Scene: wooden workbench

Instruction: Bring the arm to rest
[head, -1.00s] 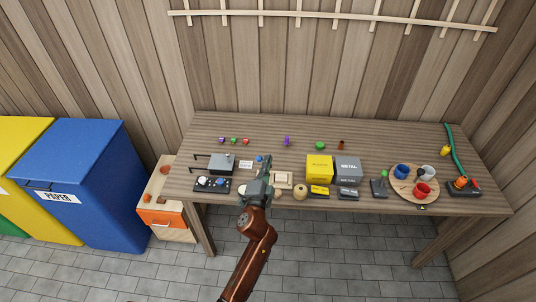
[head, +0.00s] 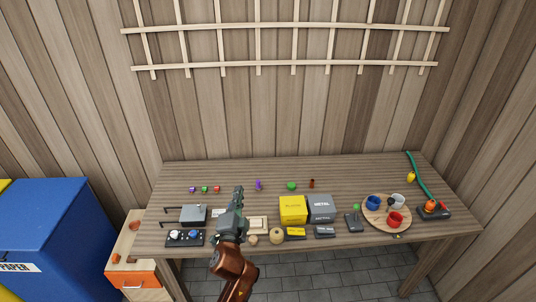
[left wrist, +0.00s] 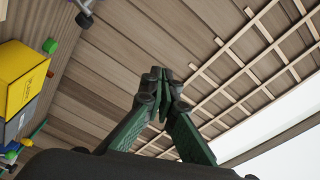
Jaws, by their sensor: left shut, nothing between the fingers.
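My left gripper (head: 238,192) is raised over the left-middle part of the workbench (head: 330,177) in the head view, with its fingers pointing up and away. In the left wrist view its two green fingers (left wrist: 160,78) meet at the tips, shut with nothing between them. My copper-brown left arm comes up from the bottom edge and hides a small part of the bench. My right gripper is in neither view.
A yellow box (head: 292,209) and a grey METAL box (head: 321,208) stand mid-bench. A round board (head: 386,227) holds several cups at the right. Small blocks lie at the back. A blue paper bin (head: 50,225) stands left. A wooden lattice (head: 290,70) is on the wall.

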